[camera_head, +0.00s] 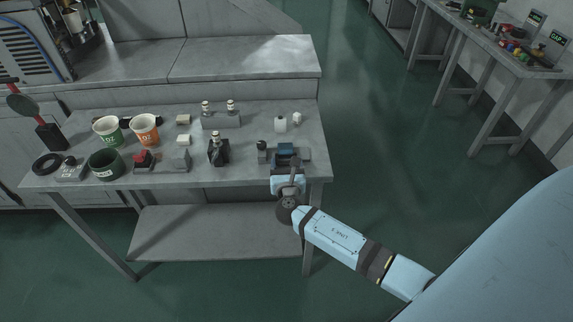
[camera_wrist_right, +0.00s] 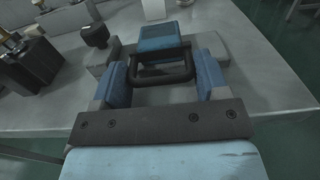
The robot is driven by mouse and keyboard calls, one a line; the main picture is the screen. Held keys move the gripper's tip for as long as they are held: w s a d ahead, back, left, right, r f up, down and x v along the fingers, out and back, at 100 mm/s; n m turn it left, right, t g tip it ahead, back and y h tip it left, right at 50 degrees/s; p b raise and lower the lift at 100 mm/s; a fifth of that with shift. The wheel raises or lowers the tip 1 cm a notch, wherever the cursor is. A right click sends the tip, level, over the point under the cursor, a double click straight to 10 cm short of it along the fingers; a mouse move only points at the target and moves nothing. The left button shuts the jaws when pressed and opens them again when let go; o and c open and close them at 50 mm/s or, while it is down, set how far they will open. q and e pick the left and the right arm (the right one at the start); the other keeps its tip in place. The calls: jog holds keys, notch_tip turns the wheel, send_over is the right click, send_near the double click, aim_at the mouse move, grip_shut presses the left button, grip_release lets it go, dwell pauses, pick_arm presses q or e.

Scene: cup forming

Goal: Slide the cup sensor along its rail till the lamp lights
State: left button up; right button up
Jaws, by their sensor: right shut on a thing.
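The cup sensor appears to be the blue block (camera_head: 286,148) on a low grey base (camera_head: 304,154), likely its rail, near the table's front right corner. In the right wrist view the blue block (camera_wrist_right: 163,38) has a dark loop handle (camera_wrist_right: 160,76) on its near side. My right gripper (camera_head: 286,168) is shut on that handle, with a blue finger on each side of it. A dark knob or cap (camera_wrist_right: 96,36) stands at the left end of the grey base (camera_wrist_right: 101,57). I see no glow on it and cannot tell whether it is the lamp. My left gripper is out of view.
A dark block with a bottle-like top (camera_head: 218,150) stands to the left. A white canister (camera_head: 280,124) stands behind the sensor. The table's right edge is close to the base.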

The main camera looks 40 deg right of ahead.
jog(key=shift+w+a+r, duration=0.1)
jog(key=shift+a+r, duration=0.05)
jog(key=shift+a, duration=0.05)
jog(key=o, duration=1)
jog(key=v, duration=1.3)
jog(key=shift+s+b, duration=0.3)
jog(key=shift+s, duration=0.1)
jog(key=shift+a, duration=0.15)
